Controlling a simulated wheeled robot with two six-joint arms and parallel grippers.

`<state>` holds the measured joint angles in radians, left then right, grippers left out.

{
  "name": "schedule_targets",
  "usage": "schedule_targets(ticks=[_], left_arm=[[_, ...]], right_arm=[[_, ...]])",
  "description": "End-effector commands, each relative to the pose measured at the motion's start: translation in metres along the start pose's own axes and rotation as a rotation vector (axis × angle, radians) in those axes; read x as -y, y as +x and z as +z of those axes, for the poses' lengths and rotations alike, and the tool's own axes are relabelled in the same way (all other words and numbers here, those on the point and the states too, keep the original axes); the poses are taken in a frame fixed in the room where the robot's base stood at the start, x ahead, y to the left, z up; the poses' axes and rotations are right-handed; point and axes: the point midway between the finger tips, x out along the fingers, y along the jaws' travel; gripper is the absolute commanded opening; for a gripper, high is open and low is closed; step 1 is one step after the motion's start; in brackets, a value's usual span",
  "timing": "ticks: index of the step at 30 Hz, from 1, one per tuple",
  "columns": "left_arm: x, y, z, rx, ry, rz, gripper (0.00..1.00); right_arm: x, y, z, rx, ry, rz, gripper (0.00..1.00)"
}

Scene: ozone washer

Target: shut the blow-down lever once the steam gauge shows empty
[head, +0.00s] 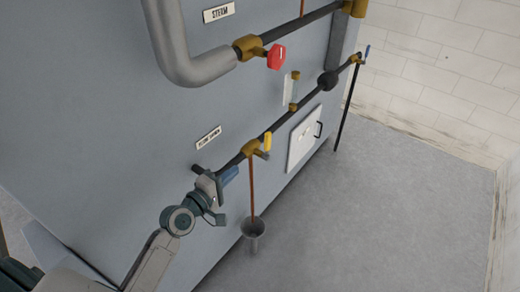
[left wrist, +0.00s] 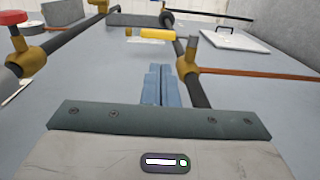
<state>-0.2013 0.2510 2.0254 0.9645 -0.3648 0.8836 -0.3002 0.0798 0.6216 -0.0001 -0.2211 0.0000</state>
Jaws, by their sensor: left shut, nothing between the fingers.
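The shut fingers also show in the left wrist view (left wrist: 162,84). I see no readable gauge face; a dark round body (head: 327,81) sits on the lower pipe. My right gripper is out of view.
A red handle (head: 275,57) sits on the upper steam pipe, above a sight glass (head: 294,89). A copper pipe (head: 252,190) drops from the valve to a grey cup (head: 253,228). A white hatch (head: 303,140) is to the right. The floor at right is clear.

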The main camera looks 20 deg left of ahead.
Motion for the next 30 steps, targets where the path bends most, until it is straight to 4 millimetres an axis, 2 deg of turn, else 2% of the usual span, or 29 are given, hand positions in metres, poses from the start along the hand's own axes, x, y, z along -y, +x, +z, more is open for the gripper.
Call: schedule_targets(ticks=[12, 18, 24, 30], left_arm=[[-0.003, 0.084, 0.0, 0.0, -0.004, 0.001, 0.0], [-0.002, 0.116, 0.001, 0.001, -0.002, 0.0, 0.0], [0.0, 0.13, 0.001, 0.001, 0.0, -0.002, 0.0], [0.001, 0.132, 0.001, 0.001, 0.001, -0.001, 0.0]], right_arm=[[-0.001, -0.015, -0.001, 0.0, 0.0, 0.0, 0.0], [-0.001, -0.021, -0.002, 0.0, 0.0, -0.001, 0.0], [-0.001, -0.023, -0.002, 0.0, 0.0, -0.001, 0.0], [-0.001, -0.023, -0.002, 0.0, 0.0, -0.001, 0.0]])
